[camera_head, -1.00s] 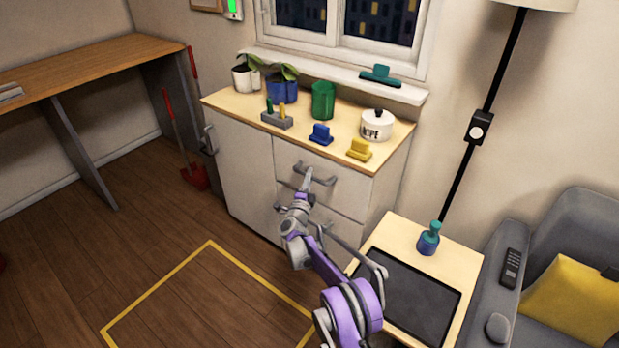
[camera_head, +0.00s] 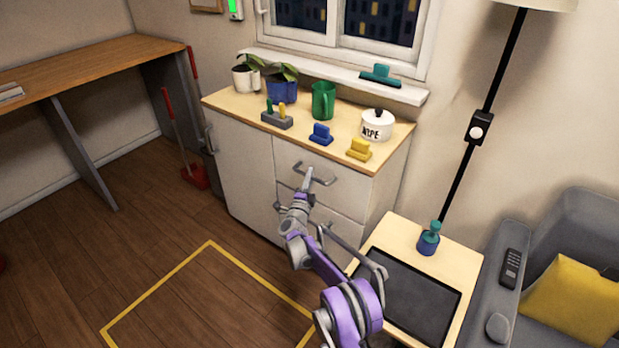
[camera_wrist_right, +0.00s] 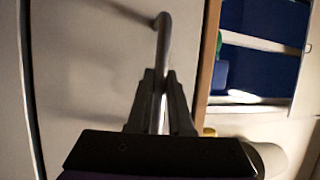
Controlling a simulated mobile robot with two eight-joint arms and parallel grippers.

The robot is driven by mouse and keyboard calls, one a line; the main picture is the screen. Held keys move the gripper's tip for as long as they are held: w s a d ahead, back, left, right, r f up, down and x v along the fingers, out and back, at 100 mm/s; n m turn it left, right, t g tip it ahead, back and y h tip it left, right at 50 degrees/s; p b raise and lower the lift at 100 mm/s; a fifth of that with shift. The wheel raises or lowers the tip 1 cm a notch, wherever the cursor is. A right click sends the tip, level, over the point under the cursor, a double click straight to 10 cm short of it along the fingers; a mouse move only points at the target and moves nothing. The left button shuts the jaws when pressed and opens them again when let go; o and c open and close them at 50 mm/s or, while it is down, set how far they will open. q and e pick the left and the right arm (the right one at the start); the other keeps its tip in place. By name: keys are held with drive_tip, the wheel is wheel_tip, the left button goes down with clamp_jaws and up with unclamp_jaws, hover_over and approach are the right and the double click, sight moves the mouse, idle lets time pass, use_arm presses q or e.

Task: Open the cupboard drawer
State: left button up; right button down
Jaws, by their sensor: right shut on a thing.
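The white cupboard (camera_head: 240,165) stands against the wall under the window, with a wooden top. Its upper drawer (camera_head: 345,188) looks shut, with its front level with the cupboard face. The drawer's grey bar handle (camera_head: 328,179) runs across its front. My right gripper (camera_head: 308,177) reaches the handle from the front. In the right wrist view the two fingers (camera_wrist_right: 160,105) are closed around the handle bar (camera_wrist_right: 163,40). A lower drawer (camera_head: 338,228) sits beneath, partly hidden by my right arm. My left gripper is not in view.
On the cupboard top stand two potted plants, a green mug (camera_head: 323,100), a white pot (camera_head: 376,125) and small blue and yellow items. A side table (camera_head: 462,262) stands close to the right. The floor in front (camera_head: 205,290) is clear.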

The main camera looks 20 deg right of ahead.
drive_tip(key=shift+a, duration=0.1)
idle(0.3)
drive_tip(key=s+a+b, duration=0.2)
drive_tip(key=s+a, duration=1.2)
drive_tip(key=a, duration=0.4)
drive_tip(key=shift+s+a, duration=0.25)
drive_tip(key=shift+s, duration=0.05)
drive_tip(key=c, duration=0.8)
unclamp_jaws()
drive_tip(key=shift+c, duration=0.2)
drive_tip(key=shift+s, duration=0.1)
drive_tip(key=v, duration=1)
drive_tip(key=shift+s+a+f, duration=0.2)
drive_tip(key=shift+s, duration=0.05)
